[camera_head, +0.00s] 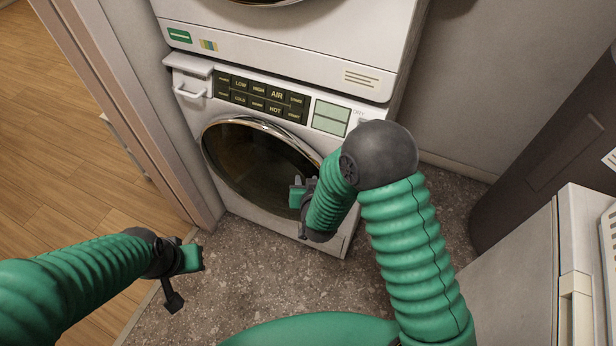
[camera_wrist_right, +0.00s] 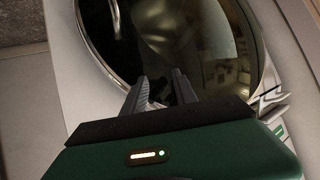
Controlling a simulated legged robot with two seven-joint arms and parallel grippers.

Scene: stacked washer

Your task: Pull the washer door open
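The washer door (camera_head: 240,155) is round, with dark glass and a chrome rim, on the front of the lower white machine. It looks closed. It also fills much of the right wrist view (camera_wrist_right: 205,45). My right gripper (camera_head: 299,196) is in front of the door's lower right part. In the right wrist view its two grey fingers (camera_wrist_right: 160,88) stand apart in front of the glass, with a dark shape between them. I cannot tell whether they touch the door. My left gripper (camera_head: 187,278) is open and empty above the floor, left of the washer.
A control panel (camera_head: 262,98) and a white drawer handle (camera_head: 189,92) sit above the door. Another machine (camera_head: 300,40) is stacked on top. A door frame (camera_head: 135,120) stands at left. A white cabinet (camera_head: 520,250) and a dark cylinder (camera_head: 545,150) stand at right.

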